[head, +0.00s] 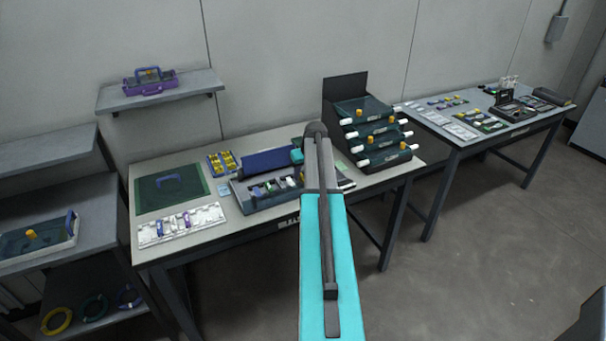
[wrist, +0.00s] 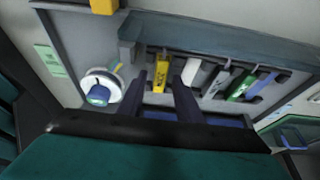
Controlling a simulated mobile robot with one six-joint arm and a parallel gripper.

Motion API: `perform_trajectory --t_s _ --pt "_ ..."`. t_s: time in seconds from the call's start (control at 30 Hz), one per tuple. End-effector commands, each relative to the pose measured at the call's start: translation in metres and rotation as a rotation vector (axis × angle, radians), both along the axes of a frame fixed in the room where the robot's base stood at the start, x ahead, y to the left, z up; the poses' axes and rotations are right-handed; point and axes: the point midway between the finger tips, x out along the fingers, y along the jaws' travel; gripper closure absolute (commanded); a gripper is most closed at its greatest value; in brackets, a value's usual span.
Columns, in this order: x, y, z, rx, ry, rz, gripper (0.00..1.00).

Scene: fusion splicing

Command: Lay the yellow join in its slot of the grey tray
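A yellow join (wrist: 161,74) sits at the left end of a row of coloured pieces in a grey rack (wrist: 215,46) in the wrist view. My gripper (wrist: 161,77) is open, with one dark finger on each side of the yellow join and a gap showing on both sides. In the head view my teal arm hides the gripper near the right end of the grey and blue bench machine (head: 240,200). A pale grey slotted tray (head: 208,214) with purple pieces lies at the front left of the table. Whether it is the task's tray, I cannot tell.
White, grey, green (wrist: 242,84) and blue (wrist: 262,84) pieces stand close to the right. A white round part with a blue cap (wrist: 98,95) is at left. In the head view, a green mat (head: 150,200) and a dark tiered rack (head: 345,90) flank the machine.

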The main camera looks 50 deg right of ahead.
Motion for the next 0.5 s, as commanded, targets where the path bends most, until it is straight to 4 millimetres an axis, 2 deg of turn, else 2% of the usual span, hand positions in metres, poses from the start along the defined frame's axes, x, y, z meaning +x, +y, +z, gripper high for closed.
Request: perform_trajectory --t_s 0.27,0.5 --pt "-0.008 0.003 0.02 -0.001 -0.001 0.0 0.68" --pt "-0.019 0.008 0.049 -0.002 -0.002 0.0 0.68"
